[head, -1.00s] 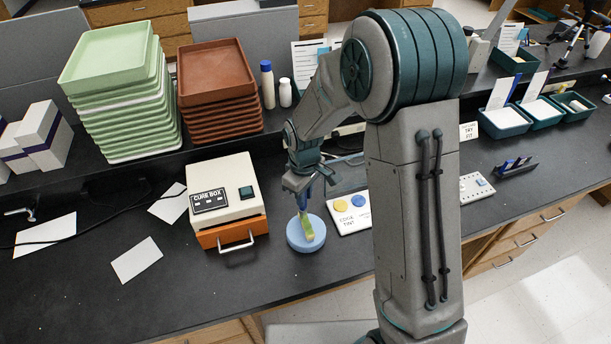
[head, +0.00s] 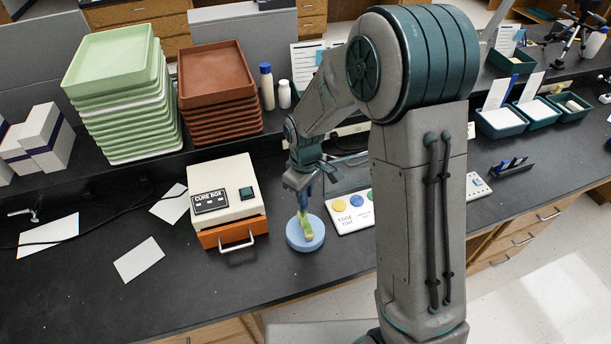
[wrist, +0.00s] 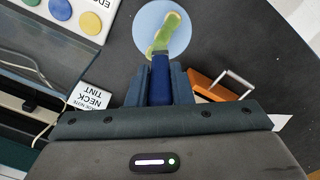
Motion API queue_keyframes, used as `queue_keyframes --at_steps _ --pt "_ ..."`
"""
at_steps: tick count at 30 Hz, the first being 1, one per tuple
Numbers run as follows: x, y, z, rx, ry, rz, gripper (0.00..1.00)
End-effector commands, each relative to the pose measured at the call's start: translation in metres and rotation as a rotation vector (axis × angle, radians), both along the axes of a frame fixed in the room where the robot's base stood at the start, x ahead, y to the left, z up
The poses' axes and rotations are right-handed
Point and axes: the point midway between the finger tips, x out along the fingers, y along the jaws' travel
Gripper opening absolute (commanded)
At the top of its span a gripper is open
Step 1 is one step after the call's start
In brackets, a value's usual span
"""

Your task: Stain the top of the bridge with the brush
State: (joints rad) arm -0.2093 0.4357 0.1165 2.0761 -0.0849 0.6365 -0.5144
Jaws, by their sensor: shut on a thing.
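My gripper (wrist: 160,88) is shut on the brush, whose blue handle (wrist: 160,75) shows between the fingers in the wrist view. In the head view my gripper (head: 301,188) is above the round blue stand (head: 294,241), with the brush pointing down. The yellow-green bridge (wrist: 171,25) lies on the stand (wrist: 146,22) in the wrist view. The brush's tip end is at the bridge's near end; I cannot tell whether they touch. The bridge also shows in the head view (head: 308,228).
The cure box (head: 228,205), with an orange front and handle, stands left of the stand. A white tint board (head: 352,224) with coloured pads lies to the right. Stacked green trays (head: 120,90) and brown trays (head: 217,85) stand behind. Bare bench lies in front.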

Motion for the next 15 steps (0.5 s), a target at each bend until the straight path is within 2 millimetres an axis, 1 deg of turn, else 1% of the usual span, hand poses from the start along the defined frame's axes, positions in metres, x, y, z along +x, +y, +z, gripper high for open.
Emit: queue_keyframes --at_steps 1,15 --pt "0.000 0.000 0.008 0.000 -0.001 0.000 0.00" --pt "0.000 0.000 0.049 0.000 -0.001 0.000 0.00"
